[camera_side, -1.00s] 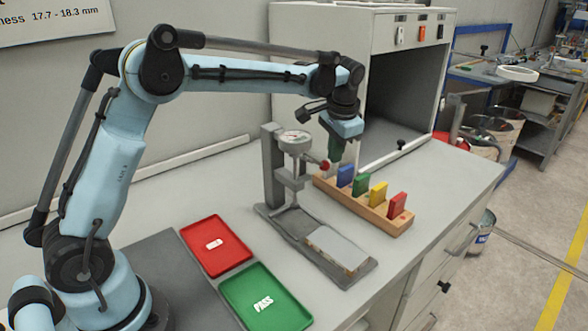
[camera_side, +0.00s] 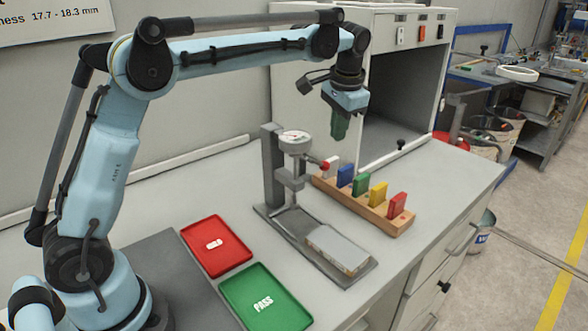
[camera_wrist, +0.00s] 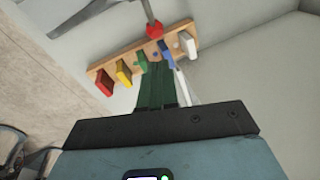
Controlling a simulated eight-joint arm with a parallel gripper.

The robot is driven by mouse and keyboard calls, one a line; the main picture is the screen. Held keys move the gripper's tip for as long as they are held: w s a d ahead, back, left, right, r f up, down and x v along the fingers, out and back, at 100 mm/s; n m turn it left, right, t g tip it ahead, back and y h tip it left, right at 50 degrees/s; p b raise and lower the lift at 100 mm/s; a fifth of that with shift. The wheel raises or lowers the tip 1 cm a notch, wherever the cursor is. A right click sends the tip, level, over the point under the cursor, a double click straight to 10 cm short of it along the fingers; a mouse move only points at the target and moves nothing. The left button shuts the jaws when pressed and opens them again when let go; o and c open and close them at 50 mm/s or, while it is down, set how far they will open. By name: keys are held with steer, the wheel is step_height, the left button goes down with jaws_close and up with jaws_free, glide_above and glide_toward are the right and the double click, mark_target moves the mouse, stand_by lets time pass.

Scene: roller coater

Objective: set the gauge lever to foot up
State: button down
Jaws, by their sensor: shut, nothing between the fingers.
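The thickness gauge (camera_side: 274,178) stands on the bench, with a round dial (camera_side: 294,141) at its top. Its lever ends in a red knob (camera_side: 325,166), which also shows in the wrist view (camera_wrist: 155,31). A grey block (camera_side: 338,248) lies on the front of the gauge's base. My gripper (camera_side: 339,130) is shut and empty, with green fingers pointing down. It hangs above and behind the red knob, apart from it. In the wrist view the fingers hide part of the wooden rack beneath.
A wooden rack (camera_side: 350,207) beside the gauge holds white, blue, green, yellow and red pieces. A red tray (camera_side: 216,246) and a green PASS tray (camera_side: 264,297) lie at the front left. A large open cabinet (camera_side: 330,60) stands behind.

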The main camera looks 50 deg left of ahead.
steer(key=w+v, duration=0.1)
steer(key=v, duration=0.6)
steer(key=s+a+r+n+t+y, duration=0.25)
steer(key=s+a, duration=0.55)
steer(key=s, duration=0.6)
steer(key=s+d+f+t+h, duration=0.1)
steer(key=s+d+f+h, duration=0.1)
steer(key=s+d+f, duration=0.2)
steer(key=s+d+f+t+h, duration=0.2)
steer(key=s+d+f, duration=0.2)
steer(key=f, duration=0.7)
steer(key=shift+d+h, duration=0.35)
steer(key=shift+d, duration=0.45)
